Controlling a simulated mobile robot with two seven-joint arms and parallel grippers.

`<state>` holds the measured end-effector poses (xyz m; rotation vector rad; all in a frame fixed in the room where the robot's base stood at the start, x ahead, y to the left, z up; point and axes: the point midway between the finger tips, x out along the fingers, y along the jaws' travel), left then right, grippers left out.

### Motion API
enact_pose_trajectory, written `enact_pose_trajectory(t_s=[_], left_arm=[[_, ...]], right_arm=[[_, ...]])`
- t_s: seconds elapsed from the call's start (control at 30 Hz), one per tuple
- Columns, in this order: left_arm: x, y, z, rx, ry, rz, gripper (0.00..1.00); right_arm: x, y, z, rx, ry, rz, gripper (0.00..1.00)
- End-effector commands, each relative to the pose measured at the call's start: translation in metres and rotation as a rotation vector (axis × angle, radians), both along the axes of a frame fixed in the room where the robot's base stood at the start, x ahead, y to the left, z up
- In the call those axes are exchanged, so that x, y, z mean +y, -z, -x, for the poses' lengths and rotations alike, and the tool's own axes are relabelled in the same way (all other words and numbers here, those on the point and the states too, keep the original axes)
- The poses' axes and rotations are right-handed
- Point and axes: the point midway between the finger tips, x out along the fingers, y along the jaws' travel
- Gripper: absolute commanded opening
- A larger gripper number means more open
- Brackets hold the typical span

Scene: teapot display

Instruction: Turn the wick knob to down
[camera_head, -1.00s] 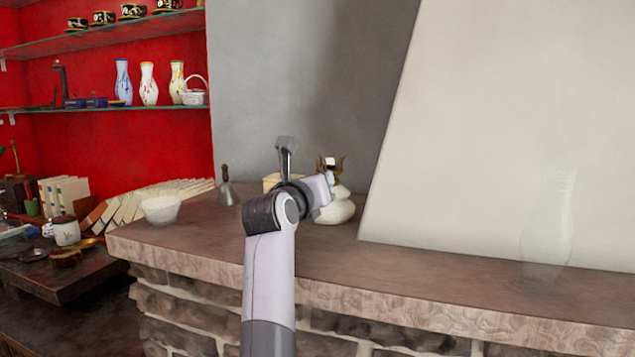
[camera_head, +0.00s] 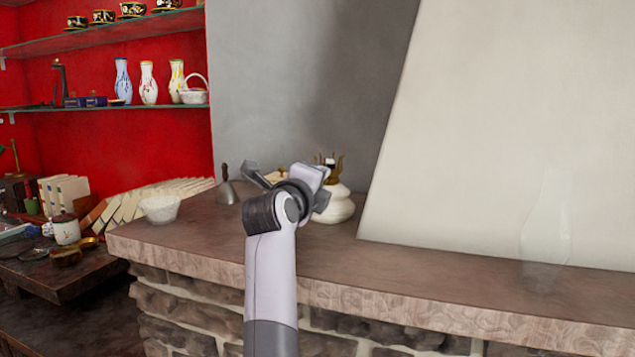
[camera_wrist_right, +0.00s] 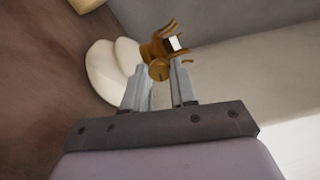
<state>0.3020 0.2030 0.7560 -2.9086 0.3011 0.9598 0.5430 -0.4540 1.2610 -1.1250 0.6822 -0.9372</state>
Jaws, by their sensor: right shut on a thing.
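The oil lamp stands on the stone mantel, with a white rounded base (camera_head: 333,208) and a brass burner with prongs (camera_head: 338,162). In the right wrist view the white base (camera_wrist_right: 103,72) and brass burner (camera_wrist_right: 166,45) lie beyond my fingers. The round brass wick knob (camera_wrist_right: 158,69) sits between the fingertips of my right gripper (camera_wrist_right: 159,76), which is shut on it. In the head view my arm and wrist hide the knob and the fingertips. My left gripper is not in view.
A clear glass chimney (camera_head: 545,238) stands on the mantel (camera_head: 420,270) at the right. A white bowl (camera_head: 161,208), a small bell (camera_head: 226,188) and a row of books (camera_head: 130,208) are to the left. The mantel between lamp and chimney is clear.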

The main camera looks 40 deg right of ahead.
Motion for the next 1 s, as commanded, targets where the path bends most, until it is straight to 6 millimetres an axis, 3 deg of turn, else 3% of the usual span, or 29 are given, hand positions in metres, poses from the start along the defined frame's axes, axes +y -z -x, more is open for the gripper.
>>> enact_pose_trajectory(t_s=[1.0], left_arm=[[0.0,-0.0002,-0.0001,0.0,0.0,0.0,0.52]], right_arm=[[0.0001,-0.0007,-0.0003,0.853,0.0,0.448,0.0]])
